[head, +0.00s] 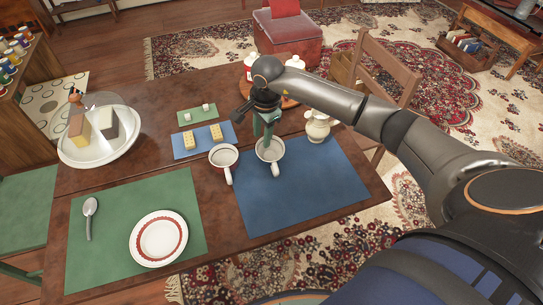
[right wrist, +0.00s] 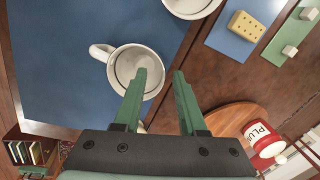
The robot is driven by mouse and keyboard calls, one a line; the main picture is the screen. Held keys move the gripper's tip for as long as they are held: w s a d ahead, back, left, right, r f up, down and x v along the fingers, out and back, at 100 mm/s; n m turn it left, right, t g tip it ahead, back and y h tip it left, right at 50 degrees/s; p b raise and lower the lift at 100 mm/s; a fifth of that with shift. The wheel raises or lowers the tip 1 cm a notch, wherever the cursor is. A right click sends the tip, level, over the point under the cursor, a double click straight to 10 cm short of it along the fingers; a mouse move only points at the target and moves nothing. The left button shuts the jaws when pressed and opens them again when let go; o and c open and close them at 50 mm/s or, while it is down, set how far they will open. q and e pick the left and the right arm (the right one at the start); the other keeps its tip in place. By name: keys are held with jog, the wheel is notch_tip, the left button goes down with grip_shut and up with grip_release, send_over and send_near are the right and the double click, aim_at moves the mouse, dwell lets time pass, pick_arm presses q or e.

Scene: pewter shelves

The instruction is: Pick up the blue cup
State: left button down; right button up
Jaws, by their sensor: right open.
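Two pale cups stand on the table, and neither looks clearly blue. One cup (head: 276,155) is on the blue placemat, under my right gripper (head: 266,132). In the right wrist view this white, dark-rimmed cup (right wrist: 126,66) has its handle pointing left. The other cup (head: 223,157) stands just left of it and is cut off at the top of the right wrist view (right wrist: 192,4). My right gripper (right wrist: 164,76) is open with green fingers and holds nothing. Its left finger overlaps the cup's right rim in view; contact cannot be told. My left gripper is not in view.
A cream jug (head: 318,127) stands right of the cup. Behind are a small blue mat (head: 206,149) with yellow blocks and a round wooden board (right wrist: 232,117) with a red-and-white jar (right wrist: 262,138). The blue placemat (head: 320,185) is clear at its front.

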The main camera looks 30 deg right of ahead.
aim_at(272, 159)
jog(key=shift+w+f, duration=0.15)
jog(key=shift+f, duration=0.6)
jog(key=shift+w+f, duration=0.15)
jog(key=shift+f, duration=0.55)
jog(key=shift+c, duration=0.3)
grip_shut()
